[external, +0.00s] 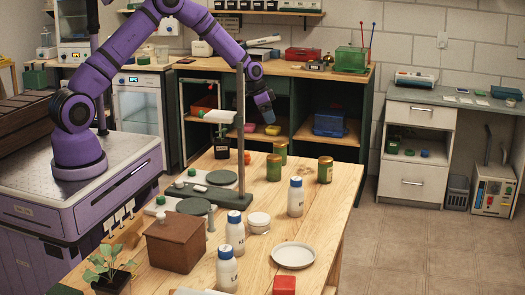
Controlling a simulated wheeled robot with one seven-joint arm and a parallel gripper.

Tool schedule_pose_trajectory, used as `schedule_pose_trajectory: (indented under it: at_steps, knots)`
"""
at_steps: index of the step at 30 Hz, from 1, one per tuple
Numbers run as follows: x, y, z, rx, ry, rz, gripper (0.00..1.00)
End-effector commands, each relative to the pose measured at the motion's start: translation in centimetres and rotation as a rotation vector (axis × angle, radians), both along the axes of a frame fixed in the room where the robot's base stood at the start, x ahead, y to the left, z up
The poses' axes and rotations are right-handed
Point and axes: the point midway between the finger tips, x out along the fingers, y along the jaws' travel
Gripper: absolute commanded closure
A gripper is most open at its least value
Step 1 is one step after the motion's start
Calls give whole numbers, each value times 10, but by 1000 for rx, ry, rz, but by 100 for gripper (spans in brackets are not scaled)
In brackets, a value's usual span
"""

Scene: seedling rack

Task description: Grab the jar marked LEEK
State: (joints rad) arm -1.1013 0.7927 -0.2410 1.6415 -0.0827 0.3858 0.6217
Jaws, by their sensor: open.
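Several jars stand on the wooden table (330,215). A green jar (273,169) has a tan lid, another green jar (281,152) is just behind it, and a third green jar (325,172) with a light label stands to the right. Their labels are too small to read, so I cannot tell which is marked LEEK. My gripper (267,117), dark at the end of my purple arm, hangs open and empty above the back of the table, apart from the jars and close to the upright post of a stand.
A stand with a tall post (241,140) rises left of the jars. White blue-capped bottles (295,197), a white tub (259,222), a dish (293,256), a brown box (174,243) and a red block (284,285) occupy the front. Table at the right edge is fairly clear.

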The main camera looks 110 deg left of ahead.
Motion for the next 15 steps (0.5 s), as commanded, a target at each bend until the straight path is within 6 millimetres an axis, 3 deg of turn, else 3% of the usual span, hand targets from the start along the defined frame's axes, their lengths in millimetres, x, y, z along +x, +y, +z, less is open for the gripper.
schedule_pose_trajectory:
  at_steps: [1, 3, 15]
  knots:
    - [0, 0, -17, -3, 1, 0, 12]
    - [0, 0, -31, -1, 1, 0, 12]
    - [14, 7, -81, 0, 1, 0, 12]
